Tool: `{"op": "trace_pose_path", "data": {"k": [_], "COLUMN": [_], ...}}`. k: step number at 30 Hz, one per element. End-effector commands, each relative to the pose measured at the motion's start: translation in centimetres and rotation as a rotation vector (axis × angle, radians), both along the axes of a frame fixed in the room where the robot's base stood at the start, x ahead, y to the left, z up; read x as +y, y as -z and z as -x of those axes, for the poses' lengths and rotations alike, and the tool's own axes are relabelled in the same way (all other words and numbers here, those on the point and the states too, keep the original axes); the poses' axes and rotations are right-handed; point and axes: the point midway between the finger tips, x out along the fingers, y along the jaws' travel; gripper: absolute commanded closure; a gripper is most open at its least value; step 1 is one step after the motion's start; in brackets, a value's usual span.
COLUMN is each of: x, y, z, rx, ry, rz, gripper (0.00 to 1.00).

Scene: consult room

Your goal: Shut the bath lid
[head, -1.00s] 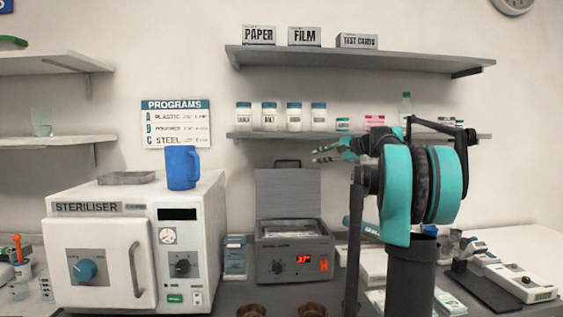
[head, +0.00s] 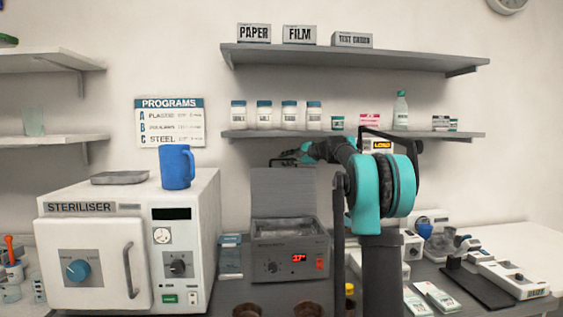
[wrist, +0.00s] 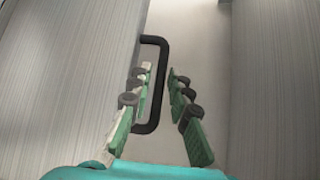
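The grey bath (head: 291,256) stands in the middle of the counter with a red lit display on its front. Its lid (head: 283,197) is open and stands upright at the back; it also shows as a panel in the wrist view (wrist: 65,80). A black bar handle (wrist: 160,85) sticks out from the lid's edge. My gripper (head: 290,157) is at the top of the lid, near the handle. In the wrist view my gripper (wrist: 160,110) has its green fingers apart, with the handle's long bar between them. Contact with the handle cannot be told.
A white steriliser (head: 130,240) with a blue jug (head: 177,166) on top stands left of the bath. A lower shelf (head: 350,135) with jars hangs close to my gripper. Brown round items (head: 308,308) lie in front. Packets and devices crowd the counter at right.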

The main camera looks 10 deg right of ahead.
Motion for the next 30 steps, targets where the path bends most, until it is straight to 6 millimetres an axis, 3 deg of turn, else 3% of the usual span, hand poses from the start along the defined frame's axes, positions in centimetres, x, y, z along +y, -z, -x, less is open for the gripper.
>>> {"op": "trace_pose_path", "data": {"k": [6,15,20,30], "x": [1.18,1.30,1.29,1.27], "y": [0.45,0.51,0.50,0.51], "z": [-1.20,-1.33,-1.32,-1.32], "rx": [0.000,0.000,0.000,0.000], "ry": [0.001,0.001,0.001,0.001], "rz": [0.000,0.000,0.000,0.000], "gripper": [0.81,0.81,1.00,1.00]}}
